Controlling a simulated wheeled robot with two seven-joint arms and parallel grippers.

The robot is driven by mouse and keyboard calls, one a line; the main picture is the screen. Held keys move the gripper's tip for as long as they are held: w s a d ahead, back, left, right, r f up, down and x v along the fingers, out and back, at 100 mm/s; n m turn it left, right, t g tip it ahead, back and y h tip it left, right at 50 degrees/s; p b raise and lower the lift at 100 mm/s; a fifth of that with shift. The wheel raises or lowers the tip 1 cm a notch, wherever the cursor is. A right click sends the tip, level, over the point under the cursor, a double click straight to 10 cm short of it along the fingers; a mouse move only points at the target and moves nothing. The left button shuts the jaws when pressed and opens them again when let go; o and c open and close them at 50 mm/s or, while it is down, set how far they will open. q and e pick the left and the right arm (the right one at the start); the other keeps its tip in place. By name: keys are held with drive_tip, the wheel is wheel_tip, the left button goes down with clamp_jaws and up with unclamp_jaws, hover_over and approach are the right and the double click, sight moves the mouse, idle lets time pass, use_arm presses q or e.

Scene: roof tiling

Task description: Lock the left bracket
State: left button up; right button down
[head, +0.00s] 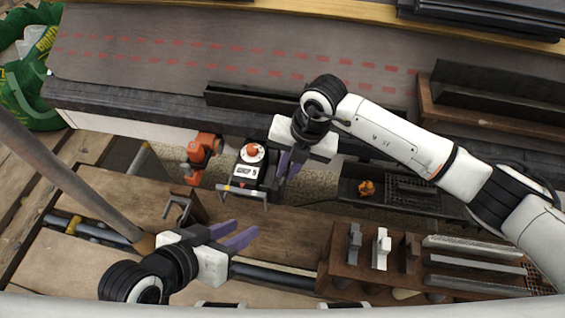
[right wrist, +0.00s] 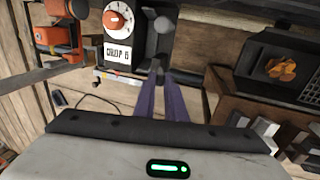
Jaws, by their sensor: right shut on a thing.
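My right gripper (head: 286,166) is just right of a black and white box (head: 249,169) with a red-orange dial and a label reading "DROP 6". In the right wrist view its purple fingertips (right wrist: 160,80) are close together on a small dark grey lever (right wrist: 158,68) beside the box (right wrist: 118,50). The fingers partly hide the lever. My left gripper (head: 246,227) is low over the wooden deck, its purple fingers apart with nothing between them. A grey U-shaped fitting (head: 178,207) stands on the deck left of it. I cannot tell which part is the left bracket.
An orange tool (head: 203,154) stands left of the box. A wooden rack (head: 345,266) with metal pieces is at front right. A dark tray (head: 405,199) holds an orange-brown lump. A roof slope with red dashes (head: 150,55) lies behind, edged by dark tiles.

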use_arm(q)
drive_tip(key=shift+w+a+f, duration=0.1)
drive_tip(key=shift+f, duration=0.05)
use_arm(e)
drive_tip(key=d+y, duration=0.1)
drive_tip(key=y, duration=0.1)
drive_tip(key=d+f+y, duration=0.1)
drive_tip(key=y, duration=0.1)
drive_tip(key=shift+s+t, duration=0.2)
drive_tip(key=shift+t, duration=0.2)
drive_tip(key=shift+d, duration=0.1)
use_arm(q)
drive_tip(key=shift+r, duration=0.2)
use_arm(e)
drive_tip(key=c, duration=1.8)
unclamp_jaws()
